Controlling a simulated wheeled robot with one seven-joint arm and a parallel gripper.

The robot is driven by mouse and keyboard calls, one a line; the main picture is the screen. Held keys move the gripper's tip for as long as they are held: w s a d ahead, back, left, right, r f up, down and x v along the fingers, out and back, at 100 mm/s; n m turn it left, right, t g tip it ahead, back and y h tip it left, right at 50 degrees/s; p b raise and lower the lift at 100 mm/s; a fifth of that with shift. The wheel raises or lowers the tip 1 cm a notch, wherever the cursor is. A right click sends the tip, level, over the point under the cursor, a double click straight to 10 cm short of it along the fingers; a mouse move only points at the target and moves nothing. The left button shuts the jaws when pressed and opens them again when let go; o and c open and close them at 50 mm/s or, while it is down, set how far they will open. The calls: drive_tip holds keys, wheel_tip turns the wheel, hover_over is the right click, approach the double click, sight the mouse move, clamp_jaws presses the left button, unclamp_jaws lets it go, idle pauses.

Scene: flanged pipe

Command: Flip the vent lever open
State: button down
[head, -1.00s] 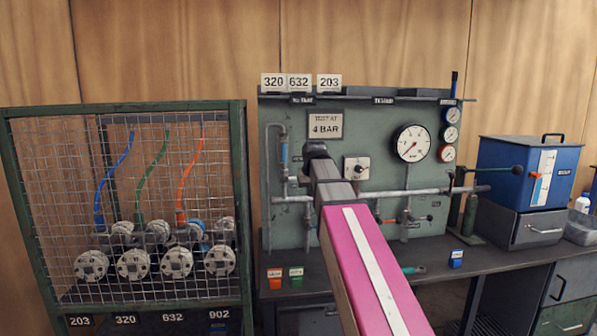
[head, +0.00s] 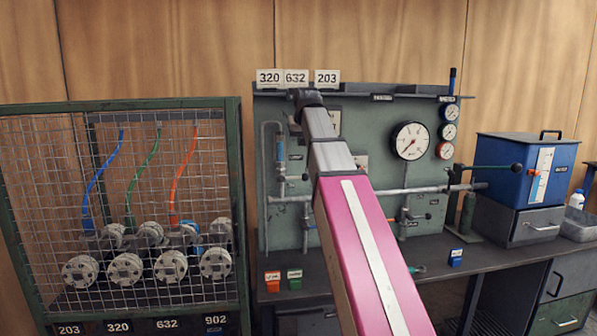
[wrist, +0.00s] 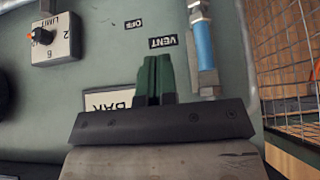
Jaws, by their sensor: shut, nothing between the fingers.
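My gripper (wrist: 156,62) shows in the wrist view as two dark green fingers side by side, shut and empty, in front of the grey-green panel (wrist: 90,68). The upside-down VENT label (wrist: 163,42) is just beyond the fingertips, with an OFF label (wrist: 134,23) further up. A blue-sleeved vertical tube (wrist: 203,45) runs to the right of the fingers; it also shows in the head view (head: 281,148). I cannot make out the vent lever in either view; my arm covers part of the panel in the head view. The fingers are also hidden there.
A LIMIT knob box (wrist: 55,40) is left in the wrist view. In the head view, a round gauge (head: 410,141) and a horizontal pipe (head: 430,190) are on the panel. A mesh cage (head: 60,210) stands left and a blue box (head: 505,170) right on the bench.

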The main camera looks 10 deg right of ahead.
drive_tip(key=shift+w+f, duration=0.1)
hover_over(299, 177)
drive_tip(key=f, duration=0.8)
drive_tip(key=shift+w, duration=0.3)
drive_tip(key=shift+s+f, duration=0.15)
drive_tip(key=shift+f, duration=0.45)
drive_tip(key=shift+s+f, duration=0.15)
drive_tip(key=shift+f, duration=0.45)
drive_tip(key=shift+s+f, duration=0.1)
drive_tip(key=shift+f, duration=0.75)
